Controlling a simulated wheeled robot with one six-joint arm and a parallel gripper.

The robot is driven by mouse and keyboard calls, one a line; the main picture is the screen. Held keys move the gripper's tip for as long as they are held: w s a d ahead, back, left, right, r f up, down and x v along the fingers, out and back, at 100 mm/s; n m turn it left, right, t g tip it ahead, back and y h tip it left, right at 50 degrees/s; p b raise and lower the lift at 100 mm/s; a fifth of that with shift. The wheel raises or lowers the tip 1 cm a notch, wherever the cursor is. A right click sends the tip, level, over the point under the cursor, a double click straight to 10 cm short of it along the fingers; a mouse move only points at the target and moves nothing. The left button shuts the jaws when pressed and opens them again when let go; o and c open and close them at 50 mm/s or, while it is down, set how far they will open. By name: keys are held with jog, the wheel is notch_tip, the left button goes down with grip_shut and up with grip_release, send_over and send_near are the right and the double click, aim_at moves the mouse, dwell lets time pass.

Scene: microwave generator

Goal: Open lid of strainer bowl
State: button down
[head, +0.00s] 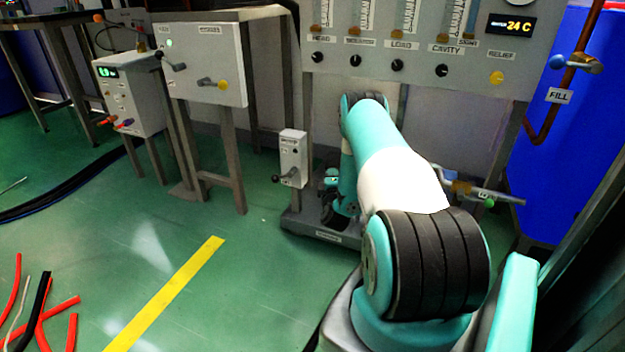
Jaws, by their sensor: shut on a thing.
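I cannot make out the strainer bowl or its lid. My own teal and white arm (400,175) reaches forward from the bottom right and bends down over a low grey base plate (303,226). A small label that I cannot read is on the plate's front edge. My dark-ringed wrist joints (338,207) show just left of the forearm, low over this plate. My gripper fingers and whatever they touch are hidden behind my arm. A pipe (470,189) with a yellowish fitting and a pale handle comes out to the right of my arm.
A grey panel (420,50) with gauges and black knobs stands above and behind the arm. A small lever box (292,158) stands left of the wrist. A blue tank (562,130) is at the right. Green floor with a yellow stripe (170,290) is open at left; red hoses lie front left.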

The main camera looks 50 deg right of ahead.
jog(key=shift+d+r+p, duration=0.25)
jog(key=shift+r+p, duration=0.05)
jog(key=shift+r, duration=0.5)
jog(key=shift+d+r+p, duration=0.25)
jog(key=shift+r+p, duration=0.1)
jog(key=shift+p, duration=0.05)
jog(key=shift+w, duration=0.1)
jog(key=c, duration=1.2)
grip_release()
jog(key=shift+f, duration=0.1)
jog(key=shift+a, duration=0.2)
